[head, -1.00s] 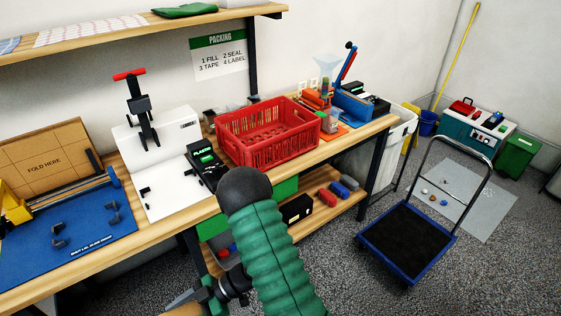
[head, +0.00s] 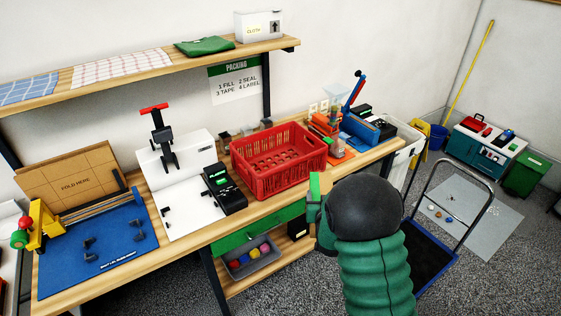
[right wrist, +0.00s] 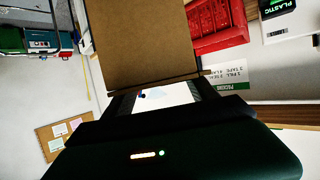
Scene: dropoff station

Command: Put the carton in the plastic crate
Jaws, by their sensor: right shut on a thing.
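The red plastic crate (head: 278,160) stands upright on the workbench, and its slatted floor looks empty. In the right wrist view, the crate (right wrist: 218,22) shows upside down at the top right. The carton (right wrist: 140,38) is plain brown cardboard, held between the fingers of my right gripper (right wrist: 160,84). In the head view, my right arm's black and green links cover most of the gripper and carton. Small brown and green parts show at the arm's left edge, in front of the crate; I cannot tell exactly what they are. My left gripper is out of view.
The workbench (head: 108,278) carries a black device (head: 226,188) left of the crate and an orange-and-blue machine (head: 335,135) to its right. A shelf (head: 150,68) runs above. A blue cart (head: 428,255) stands on the floor at right.

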